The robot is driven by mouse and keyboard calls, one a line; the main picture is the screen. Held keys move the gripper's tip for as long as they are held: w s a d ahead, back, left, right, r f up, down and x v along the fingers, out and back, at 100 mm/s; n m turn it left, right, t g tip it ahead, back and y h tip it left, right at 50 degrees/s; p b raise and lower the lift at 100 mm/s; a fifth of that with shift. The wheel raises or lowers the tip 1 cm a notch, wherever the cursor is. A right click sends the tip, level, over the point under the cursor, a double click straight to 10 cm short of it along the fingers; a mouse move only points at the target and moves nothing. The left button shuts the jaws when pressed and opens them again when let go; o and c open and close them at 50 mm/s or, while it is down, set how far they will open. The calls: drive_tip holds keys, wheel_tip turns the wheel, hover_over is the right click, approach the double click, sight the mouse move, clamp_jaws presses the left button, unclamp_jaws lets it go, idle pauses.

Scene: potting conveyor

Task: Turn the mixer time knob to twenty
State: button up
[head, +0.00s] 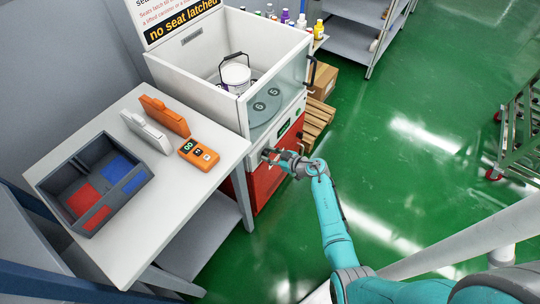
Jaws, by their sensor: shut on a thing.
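The mixer (196,80) is a white open-topped box on a red front panel (265,185), with a clear door at its front right. My gripper (266,156) reaches the upper left of the red panel and is shut on a small part there, which looks like the knob. The gripper fingers cover it, so its marks and setting cannot be read. A small dark display (284,129) sits on the panel above.
A white table (206,181) stands left of the mixer. It holds a dark bin (62,168) with red and blue areas, an orange handheld device (198,154), and orange and white upright pieces. Pallets (316,122) and a carton lie behind.

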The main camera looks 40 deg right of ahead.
drive_tip(key=shift+d+m+g+y, duration=0.2)
drive_tip(key=shift+m+g+y, duration=0.1)
drive_tip(key=shift+m+y, duration=0.75)
drive_tip(key=shift+w+m+g+y, duration=0.1)
drive_tip(key=shift+m+g+y, duration=0.2)
drive_tip(key=shift+m+y, duration=0.7)
drive_tip(key=shift+m+h, duration=0.25)
drive_tip(key=shift+m, duration=0.2)
drive_tip(key=o, duration=1.2)
drive_tip(key=shift+c, duration=0.2)
drive_tip(key=shift+d, duration=0.1)
drive_tip(key=v, duration=1.2)
drive_tip(key=shift+f, duration=0.1)
